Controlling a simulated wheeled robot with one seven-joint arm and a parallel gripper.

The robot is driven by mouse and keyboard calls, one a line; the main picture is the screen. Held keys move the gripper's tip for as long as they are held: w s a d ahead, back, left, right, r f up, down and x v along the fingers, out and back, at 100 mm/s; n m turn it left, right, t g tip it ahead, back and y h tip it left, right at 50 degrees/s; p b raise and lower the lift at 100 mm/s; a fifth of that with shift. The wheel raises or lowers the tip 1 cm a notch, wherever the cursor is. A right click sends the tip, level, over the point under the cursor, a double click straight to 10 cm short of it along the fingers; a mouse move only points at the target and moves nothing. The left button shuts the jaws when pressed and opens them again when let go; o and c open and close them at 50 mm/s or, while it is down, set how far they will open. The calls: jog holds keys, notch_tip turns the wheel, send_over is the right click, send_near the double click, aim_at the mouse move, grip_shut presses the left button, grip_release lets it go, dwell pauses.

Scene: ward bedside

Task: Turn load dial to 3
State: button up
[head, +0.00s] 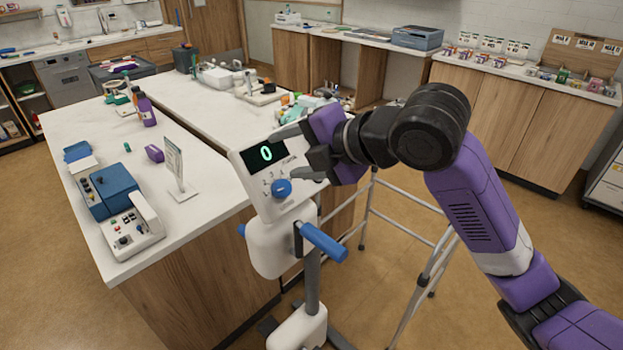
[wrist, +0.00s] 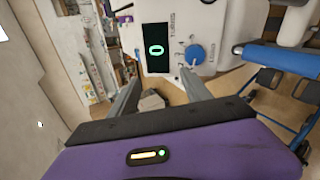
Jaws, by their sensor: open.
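The load dial (head: 281,188) is a round blue knob on the white console (head: 250,172) of a pedal machine. The dark display (head: 266,154) above it shows a green 0. In the wrist view the dial (wrist: 195,54) has LOAD lettering beside it and sits just beyond the right fingertip; the display (wrist: 156,50) also reads 0. My gripper (head: 283,154) is in front of the console with its fingers spread and nothing between them. In the wrist view my gripper (wrist: 160,76) has its fingers apart, and the dial is not between them. The dial's exact pointer setting is too small to read.
A blue handle (head: 322,242) juts out below the console. A metal walking frame (head: 405,235) stands to the right. The white counter (head: 215,215) at left holds a blue-and-white device (head: 110,192), a sign stand (head: 175,165) and purple items. Open floor lies at right.

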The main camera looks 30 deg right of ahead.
aim_at(284, 189)
notch_tip(284, 189, down, 4)
jog(key=s+d+f+n+g+h, duration=0.1)
jog(key=s+d+n+g, duration=0.1)
jog(key=n, duration=0.1)
jog(key=shift+p+x, duration=0.85)
jog(key=shift+x, duration=2.65)
jog(key=shift+a, duration=0.15)
grip_shut()
